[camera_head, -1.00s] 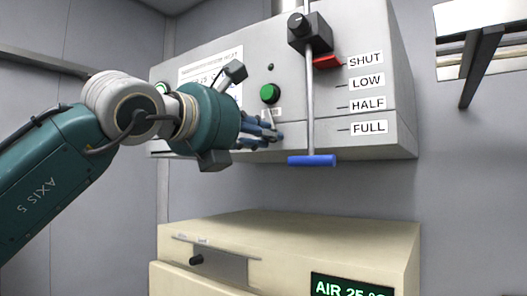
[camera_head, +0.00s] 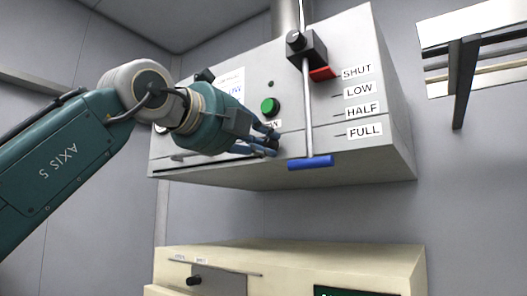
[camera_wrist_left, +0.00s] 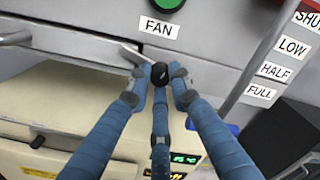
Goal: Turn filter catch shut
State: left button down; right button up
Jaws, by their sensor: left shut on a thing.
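The filter catch is a short silver lever (camera_wrist_left: 133,54) with a black knob (camera_wrist_left: 159,73) at its end, at the housing's lower front edge under the FAN label in the left wrist view. The lever slants down to the right. My left gripper (camera_wrist_left: 159,77) has its blue fingers closed around the black knob. In the head view my left gripper (camera_head: 268,146) is at the lower front of the grey housing (camera_head: 345,145), below the green button (camera_head: 270,106). The catch is hidden behind the fingers there. My right gripper is not in view.
A long steel lever with a blue handle (camera_head: 311,162) hangs just right of my left gripper, beside the SHUT, LOW, HALF and FULL labels. A cream cabinet (camera_head: 330,262) stands below, with a gap of free room between. A wall rack (camera_head: 467,75) is at right.

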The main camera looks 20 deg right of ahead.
pick_arm(q)
jog(key=shift+d+f+n+b, duration=0.1)
jog(key=shift+f+n+b, duration=0.15)
jog(key=shift+n, duration=0.55)
jog(key=shift+d+f+n+b, duration=0.1)
jog(key=shift+n+b, duration=0.25)
jog(key=shift+n, duration=0.45)
jog(key=c, duration=1.7)
grip_release()
jog(key=shift+c, duration=0.2)
jog(key=shift+o, duration=0.9)
jog(key=shift+r, duration=0.2)
jog(key=shift+s+a, duration=0.1)
jog(key=shift+a, duration=0.05)
jog(key=shift+s+a+r, duration=0.15)
jog(key=shift+s+a, duration=0.1)
jog(key=shift+a, duration=0.2)
jog(key=v, duration=1)
jog(key=shift+s+a, duration=0.25)
jog(key=shift+s, duration=0.1)
